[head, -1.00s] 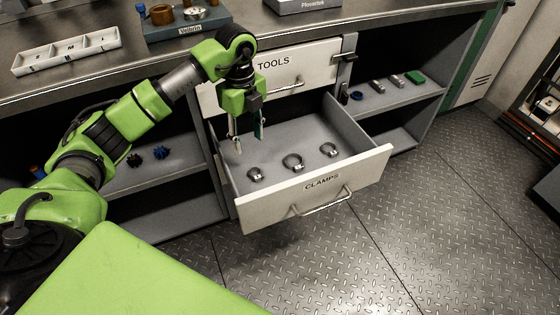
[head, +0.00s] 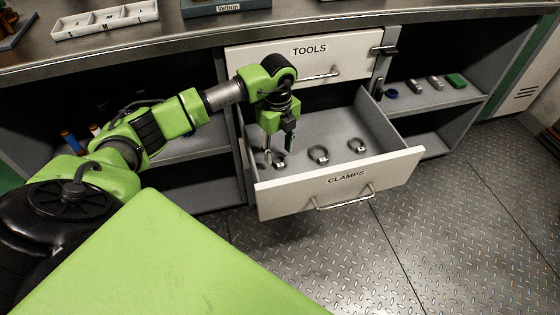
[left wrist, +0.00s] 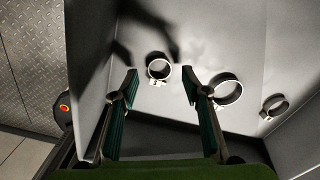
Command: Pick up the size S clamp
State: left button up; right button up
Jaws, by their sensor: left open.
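Three silver ring clamps lie in a row in the open CLAMPS drawer (head: 290,196). The left clamp (head: 280,164) also shows in the left wrist view (left wrist: 159,69); its small tag seems to read S. The middle clamp (head: 318,155) looks the largest, and the right clamp (head: 357,146) lies farthest along the row. My left gripper (head: 278,152) is open and empty, pointing down over the left clamp and partly hiding it in the head view. In the left wrist view, the left clamp lies beyond and between the two fingers (left wrist: 160,82). My right gripper is not in view.
The drawer walls and front stand close around my left gripper. The shut TOOLS drawer (head: 305,58) is just above. A divided white tray (head: 106,20) sits on the counter. Small items lie on the right shelf (head: 422,97).

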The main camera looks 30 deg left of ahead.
pick_arm(q)
notch_tip(320, 180, down, 3)
jog(key=shift+r, duration=0.2)
jog(key=c, duration=1)
jog(key=shift+o, duration=0.2)
jog(key=shift+r, duration=0.1)
